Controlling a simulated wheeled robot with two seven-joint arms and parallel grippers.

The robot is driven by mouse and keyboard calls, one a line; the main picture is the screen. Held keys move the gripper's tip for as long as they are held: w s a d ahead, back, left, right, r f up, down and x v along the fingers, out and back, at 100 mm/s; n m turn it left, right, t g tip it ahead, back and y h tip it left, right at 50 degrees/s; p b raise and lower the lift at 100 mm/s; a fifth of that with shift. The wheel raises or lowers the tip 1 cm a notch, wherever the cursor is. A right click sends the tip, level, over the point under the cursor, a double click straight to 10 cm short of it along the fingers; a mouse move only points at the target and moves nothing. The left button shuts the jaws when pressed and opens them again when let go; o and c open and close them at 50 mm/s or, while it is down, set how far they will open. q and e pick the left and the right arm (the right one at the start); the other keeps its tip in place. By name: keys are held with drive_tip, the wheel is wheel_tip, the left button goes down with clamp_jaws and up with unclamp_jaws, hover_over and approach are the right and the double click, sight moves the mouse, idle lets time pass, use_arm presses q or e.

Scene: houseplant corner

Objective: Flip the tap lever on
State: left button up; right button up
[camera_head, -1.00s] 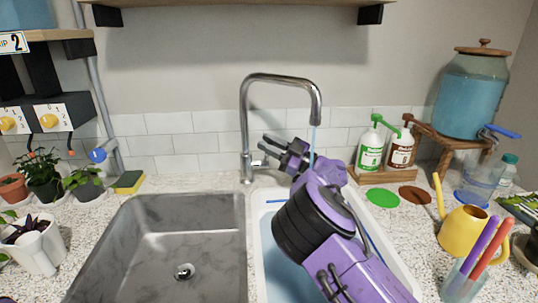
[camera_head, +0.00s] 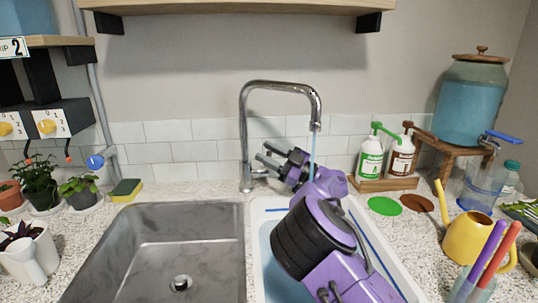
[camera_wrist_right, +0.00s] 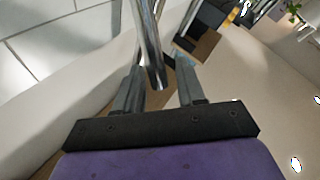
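The chrome tap (camera_head: 244,135) stands behind the sinks, its spout arching to the right. A thin bluish stream of water (camera_head: 312,146) falls from the spout. A short lever (camera_head: 262,173) sticks out to the right low on the tap body. My right gripper (camera_head: 266,153) is just above and right of the lever, its fingers pointing left toward the tap. In the right wrist view the fingers (camera_wrist_right: 159,88) are apart, with a chrome rod of the tap (camera_wrist_right: 154,60) between or just beyond them; contact cannot be told. My left gripper is not in view.
My right arm reaches over the white basin (camera_head: 384,250). The grey sink (camera_head: 150,235) on the left is empty. A sponge (camera_head: 126,189) lies at its back left. Soap bottles (camera_head: 370,158), a yellow watering can (camera_head: 466,238) and a water jar (camera_head: 470,97) stand on the right.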

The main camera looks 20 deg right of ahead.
drive_tip(key=b+v, duration=0.2)
drive_tip(key=v, duration=0.5)
drive_tip(key=shift+s+b, duration=0.2)
drive_tip(key=shift+b, duration=0.2)
